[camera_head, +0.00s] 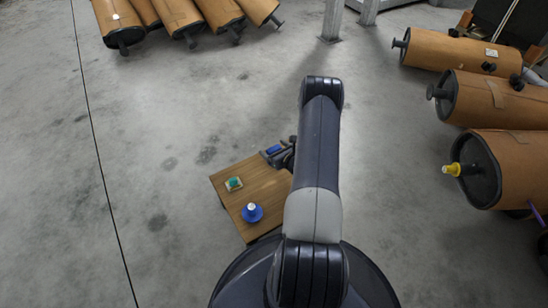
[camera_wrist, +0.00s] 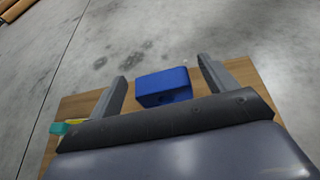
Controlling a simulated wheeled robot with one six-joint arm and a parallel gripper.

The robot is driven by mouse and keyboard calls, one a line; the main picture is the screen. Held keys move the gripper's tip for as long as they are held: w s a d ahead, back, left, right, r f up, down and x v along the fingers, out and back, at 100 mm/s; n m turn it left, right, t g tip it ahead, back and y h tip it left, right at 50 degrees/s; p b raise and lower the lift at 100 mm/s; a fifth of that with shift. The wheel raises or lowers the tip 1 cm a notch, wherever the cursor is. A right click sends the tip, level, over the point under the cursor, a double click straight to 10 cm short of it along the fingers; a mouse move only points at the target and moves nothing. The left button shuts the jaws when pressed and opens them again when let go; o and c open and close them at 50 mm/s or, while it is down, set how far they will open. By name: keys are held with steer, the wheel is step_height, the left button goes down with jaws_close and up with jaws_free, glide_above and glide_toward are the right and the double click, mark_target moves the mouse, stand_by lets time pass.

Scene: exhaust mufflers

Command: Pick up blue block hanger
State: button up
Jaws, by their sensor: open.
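The blue block hanger (camera_wrist: 163,87) is a blue block with a dark hole in its near face. It rests on a small wooden table (camera_head: 233,205), close to the table's far edge. My gripper (camera_wrist: 162,68) is open, with one finger on each side of the block in the wrist view. I see gaps between the block and both fingers. Whether the fingers are level with the block or above it, I cannot tell. In the head view the blue block (camera_head: 273,150) shows just left of my gripper, and my arm hides part of the table.
On the table stand a blue round piece with a white top (camera_head: 252,213) and a small green and yellow piece (camera_head: 234,183). Large brown mufflers lie at the right (camera_head: 505,165) and at the top left (camera_head: 177,12). The grey floor around the table is clear.

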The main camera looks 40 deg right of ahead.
steer(key=shift+x, duration=1.1)
steer(key=c, duration=1.1)
